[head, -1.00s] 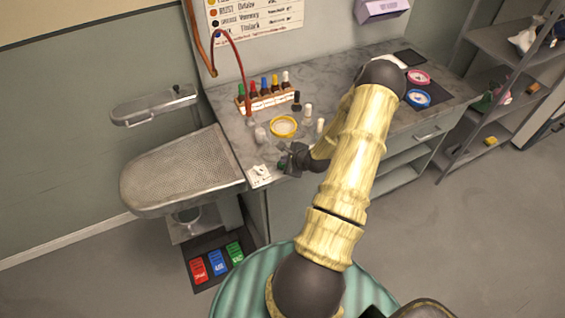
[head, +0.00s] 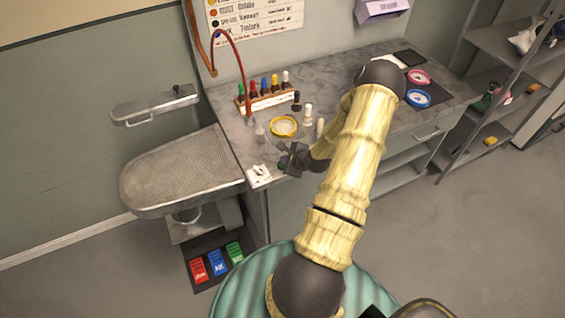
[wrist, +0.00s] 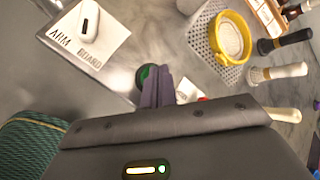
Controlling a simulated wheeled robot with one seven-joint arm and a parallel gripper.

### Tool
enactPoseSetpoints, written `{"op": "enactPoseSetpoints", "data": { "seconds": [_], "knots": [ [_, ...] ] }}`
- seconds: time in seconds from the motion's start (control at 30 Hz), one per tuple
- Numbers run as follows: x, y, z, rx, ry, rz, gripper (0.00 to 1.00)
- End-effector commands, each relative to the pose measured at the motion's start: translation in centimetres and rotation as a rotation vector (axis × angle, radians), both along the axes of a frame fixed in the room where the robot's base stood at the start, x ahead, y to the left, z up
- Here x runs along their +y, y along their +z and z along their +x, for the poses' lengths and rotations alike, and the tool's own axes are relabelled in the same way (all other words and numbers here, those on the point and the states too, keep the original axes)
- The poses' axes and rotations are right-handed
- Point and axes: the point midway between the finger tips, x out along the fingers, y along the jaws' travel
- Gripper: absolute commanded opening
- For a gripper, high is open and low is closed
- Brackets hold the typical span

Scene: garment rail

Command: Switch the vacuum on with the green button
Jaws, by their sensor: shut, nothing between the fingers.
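A round dark-rimmed button with a green face (wrist: 147,75) is on the counter, partly hidden behind my fingers in the wrist view. In the head view a small green spot (head: 282,166) shows at the fingertips. My gripper (wrist: 157,80) is shut and empty, with its fingertips right at the button. It also shows in the head view (head: 285,159), low over the counter's front edge. I cannot tell whether the fingertips touch or press the button. No lit sign of the vacuum is clear.
A white "ARM BOARD" switch plate (wrist: 90,30) is left of the button. A yellow-rimmed dish (head: 284,126), small bottles (head: 308,114) and a bottle rack (head: 265,100) stand behind. Floor pedals (head: 218,262) lie below the perforated pressing board (head: 180,172).

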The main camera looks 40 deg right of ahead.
Motion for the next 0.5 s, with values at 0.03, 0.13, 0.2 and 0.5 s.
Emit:
{"op": "enactPoseSetpoints", "data": {
  "seconds": [0.03,0.13,0.2,0.5],
  "knots": [
    [0.00,-0.01,-0.01,0.000,0.000,0.000,0.00],
    [0.00,-0.09,-0.01,0.000,0.000,0.000,0.00],
    [0.01,-0.27,-0.01,0.000,-0.001,0.001,0.00],
    [0.00,-0.97,-0.07,0.001,-0.001,0.001,0.00]
  ]
}}
